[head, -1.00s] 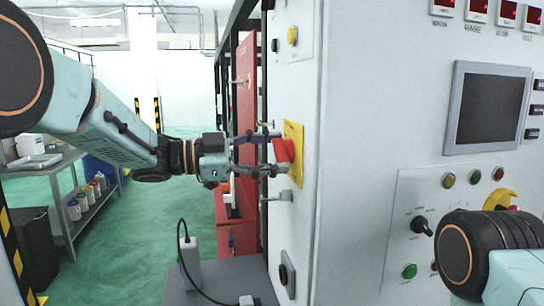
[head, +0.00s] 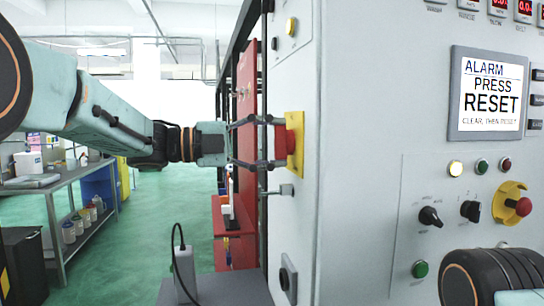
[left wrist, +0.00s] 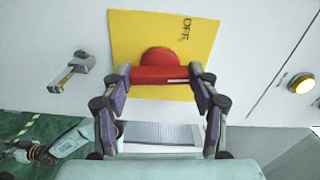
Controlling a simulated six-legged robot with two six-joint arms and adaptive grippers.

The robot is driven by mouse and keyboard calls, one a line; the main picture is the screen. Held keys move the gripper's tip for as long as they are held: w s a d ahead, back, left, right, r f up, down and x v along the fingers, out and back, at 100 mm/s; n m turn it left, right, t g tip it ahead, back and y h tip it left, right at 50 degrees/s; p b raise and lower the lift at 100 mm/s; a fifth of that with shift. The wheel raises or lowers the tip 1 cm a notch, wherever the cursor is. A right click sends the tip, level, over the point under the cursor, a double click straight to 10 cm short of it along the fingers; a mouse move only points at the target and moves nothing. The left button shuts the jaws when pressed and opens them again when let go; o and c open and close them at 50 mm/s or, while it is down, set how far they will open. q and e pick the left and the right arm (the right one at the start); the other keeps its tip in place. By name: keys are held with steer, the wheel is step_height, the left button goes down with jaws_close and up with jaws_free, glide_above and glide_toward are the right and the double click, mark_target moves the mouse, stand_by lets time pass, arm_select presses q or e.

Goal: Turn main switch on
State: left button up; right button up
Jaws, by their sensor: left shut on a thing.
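The main switch is a red handle (head: 281,142) on a yellow plate (head: 297,145) on the cabinet's narrow side face. In the head view the handle stands upright. My left gripper (head: 273,143) has one finger above it and one below, shut on it. In the left wrist view my left gripper (left wrist: 160,76) has its fingers at both ends of the red bar (left wrist: 160,77). The word OFF shows sideways on the yellow plate (left wrist: 205,60). The panel screen (head: 490,95) is lit and reads ALARM PRESS RESET. My right gripper is out of view.
A metal latch (head: 282,190) sticks out below the switch. Red displays are lit along the top of the cabinet. A yellow-white lamp (head: 455,168) glows above the knobs. A red emergency button (head: 522,206) sits at right. A workbench (head: 50,185) stands at left.

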arm_select(q)
steer(key=shift+m+b, duration=0.5)
steer(key=shift+m, duration=0.2)
steer(key=o, duration=1.1)
steer(key=shift+o, duration=0.2)
steer(key=v, duration=1.2)
